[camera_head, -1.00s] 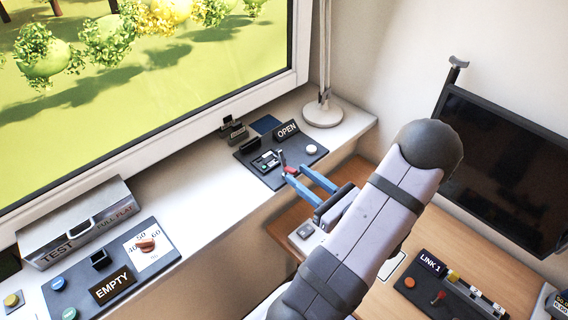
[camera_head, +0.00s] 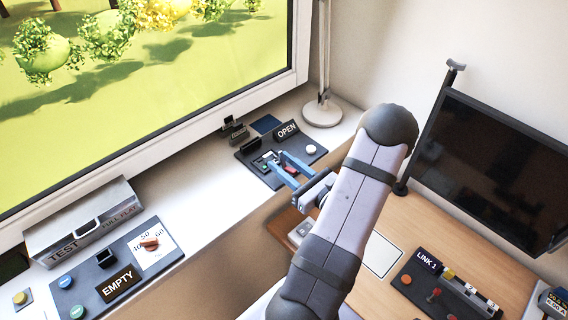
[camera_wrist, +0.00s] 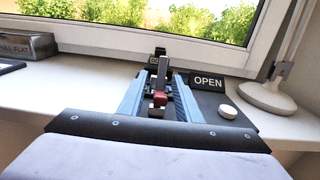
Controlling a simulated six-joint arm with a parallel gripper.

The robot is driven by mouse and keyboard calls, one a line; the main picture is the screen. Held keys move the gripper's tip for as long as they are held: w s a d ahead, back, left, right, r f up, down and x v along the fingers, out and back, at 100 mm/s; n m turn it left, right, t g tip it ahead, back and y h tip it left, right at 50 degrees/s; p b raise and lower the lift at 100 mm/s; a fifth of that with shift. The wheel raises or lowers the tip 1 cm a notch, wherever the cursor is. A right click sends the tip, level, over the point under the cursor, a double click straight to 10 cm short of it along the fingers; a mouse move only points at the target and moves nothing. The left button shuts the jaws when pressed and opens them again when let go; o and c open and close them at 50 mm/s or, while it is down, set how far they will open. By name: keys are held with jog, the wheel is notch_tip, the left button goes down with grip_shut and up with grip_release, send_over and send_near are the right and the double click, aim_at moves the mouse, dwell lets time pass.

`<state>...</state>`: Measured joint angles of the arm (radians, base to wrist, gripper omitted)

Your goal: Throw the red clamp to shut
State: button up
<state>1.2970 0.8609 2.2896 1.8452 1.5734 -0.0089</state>
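The red clamp (camera_head: 291,169) is on a dark board (camera_head: 259,174) on the window sill. Its red part (camera_wrist: 160,98) sits between my gripper's two blue fingers in the wrist view. My gripper (camera_head: 274,161) is open, its fingers reaching past the red part on either side. In the wrist view my gripper (camera_wrist: 160,80) shows gaps on both sides of the red part. A sign on the board reads OPEN (camera_head: 286,130). The fingers partly hide the clamp's mechanism in the head view.
A white round button (camera_head: 311,149) is on the board's right side. A lamp base (camera_head: 321,112) stands behind it. A panel marked EMPTY (camera_head: 118,283) and a metal TEST box (camera_head: 84,222) are at left. A dark monitor (camera_head: 485,170) is at right. The sill between is clear.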

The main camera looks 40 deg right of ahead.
grip_shut()
jog(key=shift+r, duration=0.1)
jog(key=shift+r+g+p, duration=0.15)
jog(key=shift+g+p, duration=0.15)
jog(key=shift+p, duration=0.45)
jog(key=shift+w+r+g+p, duration=0.2)
jog(key=shift+g+p, duration=0.6)
jog(key=shift+p, duration=0.4)
jog(key=shift+w+f+g+p, duration=0.15)
jog(key=shift+f+g+p, duration=0.15)
jog(key=shift+g+p, duration=0.55)
jog(key=shift+f+g, duration=0.4)
jog(key=shift+g, duration=0.05)
